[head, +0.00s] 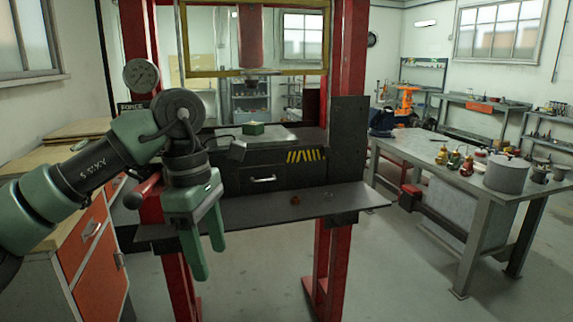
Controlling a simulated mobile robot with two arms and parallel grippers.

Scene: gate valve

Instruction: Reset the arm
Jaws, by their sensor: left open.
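My left arm comes in from the left, and my left gripper (207,258) hangs in front of the press with its green fingers pointing down. The fingers are apart and nothing shows between them. The gripper is in front of the left part of the press's dark shelf (335,202). My right gripper is not in the head view.
A red-framed press (342,75) stands ahead, with a small green block (253,128) on its bed and a small red piece (295,200) on its shelf. A workbench (430,150) stands right, an orange-fronted cabinet (100,262) left. The floor between is clear.

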